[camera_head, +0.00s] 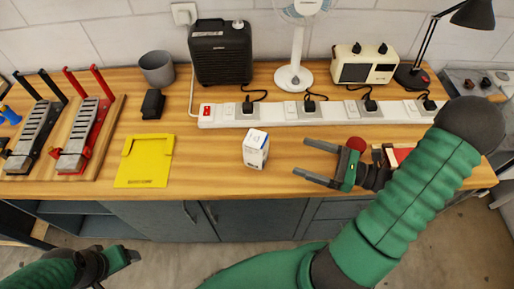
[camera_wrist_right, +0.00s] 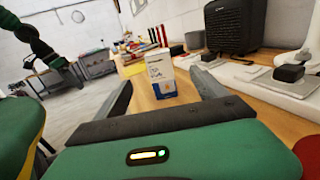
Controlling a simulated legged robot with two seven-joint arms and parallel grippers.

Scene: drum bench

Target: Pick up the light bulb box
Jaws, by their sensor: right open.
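The light bulb box (camera_head: 256,149) is a small white carton with blue and orange print. It stands upright on the wooden bench near its front edge. In the right wrist view the box (camera_wrist_right: 160,80) stands ahead, between the two fingers in the picture. My right gripper (camera_head: 306,160) is open and empty, to the right of the box, with its fingers pointing toward it and a gap between. The right gripper also shows in the wrist view (camera_wrist_right: 165,100). My left gripper (camera_head: 128,257) is low at the left, in front of the bench; its finger opening is not clear.
A long white power strip (camera_head: 320,112) with plugs runs behind the box. A yellow tray (camera_head: 146,162) lies to the left. A black speaker-like unit (camera_head: 220,53), a white fan (camera_head: 294,75) and a cream radio-like device (camera_head: 363,64) stand at the back. Bare wood surrounds the box.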

